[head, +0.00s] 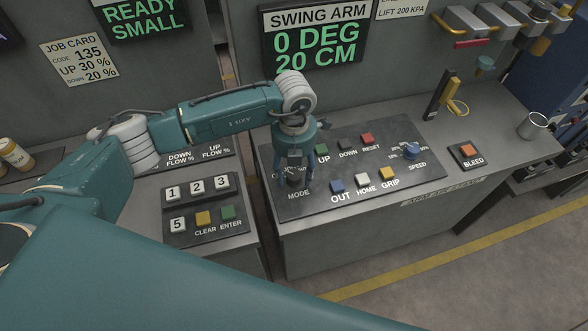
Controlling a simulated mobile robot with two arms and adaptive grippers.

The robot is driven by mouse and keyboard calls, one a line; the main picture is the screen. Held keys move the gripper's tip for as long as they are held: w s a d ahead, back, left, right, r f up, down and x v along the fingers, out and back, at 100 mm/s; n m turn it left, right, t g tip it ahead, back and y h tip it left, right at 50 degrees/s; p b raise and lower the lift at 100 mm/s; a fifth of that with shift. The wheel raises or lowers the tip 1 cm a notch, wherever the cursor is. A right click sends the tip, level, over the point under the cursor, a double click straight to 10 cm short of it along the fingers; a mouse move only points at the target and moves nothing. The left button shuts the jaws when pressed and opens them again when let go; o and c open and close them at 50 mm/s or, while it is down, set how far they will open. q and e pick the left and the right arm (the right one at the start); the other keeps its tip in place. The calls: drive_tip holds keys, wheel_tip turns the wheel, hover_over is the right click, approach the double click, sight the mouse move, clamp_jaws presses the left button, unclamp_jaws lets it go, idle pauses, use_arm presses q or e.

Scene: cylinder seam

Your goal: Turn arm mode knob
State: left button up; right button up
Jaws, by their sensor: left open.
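The swing-arm control panel (335,203) is a dark plate on the grey console. The mode knob (295,181) is a small dark knob at its left end, above the MODE label, and is largely covered by my left gripper. My left gripper (297,184) points down over the knob. Its fingers are apart, one on each side of the knob; I cannot tell whether they touch it. The knob's pointer and most of its scale are hidden. The swing arm display (318,40) reads 0 DEG and 20 CM. My right gripper is not in view.
Beside the knob are the OUT (337,186), HOME (362,179) and GRIP (387,173) buttons. A blue speed knob (411,151) and an orange bleed button (466,150) are further right. A number keypad (203,219) is left, across a gap. A metal cup (533,125) stands far right.

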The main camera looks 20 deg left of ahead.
use_arm(q)
drive_tip(key=c, duration=1.1)
drive_tip(key=shift+f+m+b, duration=0.1)
drive_tip(key=shift+m+b, duration=0.2)
drive_tip(key=shift+b, duration=0.25)
drive_tip(key=shift+c, duration=0.3)
drive_tip(key=m+b, duration=0.6)
drive_tip(key=b, duration=0.3)
drive_tip(key=shift+w+f, duration=0.1)
drive_tip(key=shift+r+m+b, duration=0.25)
drive_tip(key=shift+m+b, duration=0.95)
drive_tip(key=shift+b, duration=0.05)
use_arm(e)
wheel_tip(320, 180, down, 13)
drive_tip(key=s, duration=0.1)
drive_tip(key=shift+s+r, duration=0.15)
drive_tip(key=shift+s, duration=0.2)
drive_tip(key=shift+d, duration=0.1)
use_arm(q)
drive_tip(key=o, duration=1.2)
drive_tip(key=shift+c, duration=0.2)
